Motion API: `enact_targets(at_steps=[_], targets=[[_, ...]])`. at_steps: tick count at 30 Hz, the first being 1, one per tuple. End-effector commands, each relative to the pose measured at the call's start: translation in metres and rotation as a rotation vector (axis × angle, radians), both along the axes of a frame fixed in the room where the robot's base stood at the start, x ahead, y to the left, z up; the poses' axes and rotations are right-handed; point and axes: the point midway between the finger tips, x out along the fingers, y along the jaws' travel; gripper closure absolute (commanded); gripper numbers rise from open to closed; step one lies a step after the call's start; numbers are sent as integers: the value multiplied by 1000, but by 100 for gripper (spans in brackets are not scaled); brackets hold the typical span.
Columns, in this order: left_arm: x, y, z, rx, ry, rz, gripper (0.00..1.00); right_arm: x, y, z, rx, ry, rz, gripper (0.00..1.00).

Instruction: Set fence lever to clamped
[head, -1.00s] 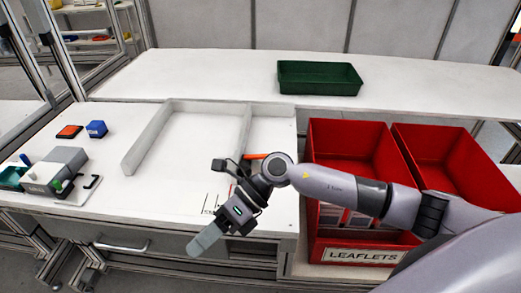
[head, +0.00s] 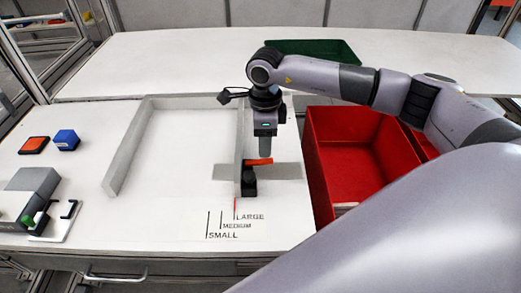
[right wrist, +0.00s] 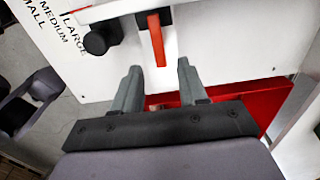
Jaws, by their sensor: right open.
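The fence lever (head: 258,162) is an orange-red bar, lying sideways in the head view at the front end of the fence (head: 240,137). In the right wrist view the lever (right wrist: 157,42) points toward my fingers from a black pivot. A black knob (head: 249,187) sits just in front of it in the head view, and it also shows in the right wrist view (right wrist: 100,38). My right gripper (head: 265,153) points down above the lever. Its open fingers (right wrist: 160,68) flank the line of the lever's tip, with nothing visible between them. My left gripper is not in view.
Size marks (head: 235,225) reading SMALL, MEDIUM and LARGE are in front of the fence. A red bin (head: 350,150) stands at the right, and a green tray (head: 335,48) behind my arm. A grey device (head: 35,190) and orange and blue blocks are at the left.

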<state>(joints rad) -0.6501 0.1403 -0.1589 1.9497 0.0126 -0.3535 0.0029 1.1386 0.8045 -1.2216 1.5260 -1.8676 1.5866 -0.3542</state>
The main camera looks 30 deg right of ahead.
Motion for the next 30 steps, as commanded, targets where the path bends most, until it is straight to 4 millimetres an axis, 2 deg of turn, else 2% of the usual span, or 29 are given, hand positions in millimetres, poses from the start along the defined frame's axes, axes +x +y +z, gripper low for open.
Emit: enact_targets(at_steps=[3, 9, 13, 20, 21, 23, 24, 25, 30], targets=[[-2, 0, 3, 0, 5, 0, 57, -1, 0, -19, 0, 4, -1, 57], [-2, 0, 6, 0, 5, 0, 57, 0, 1, -45, 1, 2, -1, 57], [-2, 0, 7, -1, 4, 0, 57, 0, 1, -53, 1, 0, 0, 57], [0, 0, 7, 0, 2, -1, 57, 0, 1, -55, 2, -1, 0, 57], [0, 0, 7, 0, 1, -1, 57, 0, 1, -55, 2, 0, 0, 61], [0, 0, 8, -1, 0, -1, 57, 0, 1, -55, 2, 0, 0, 80], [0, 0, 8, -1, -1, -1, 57, 0, 1, -55, 2, 0, 0, 93], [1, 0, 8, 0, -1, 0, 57, 0, 1, -55, 2, 0, 0, 100], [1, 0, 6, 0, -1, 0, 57, 0, 0, -56, 6, -3, -1, 100]])
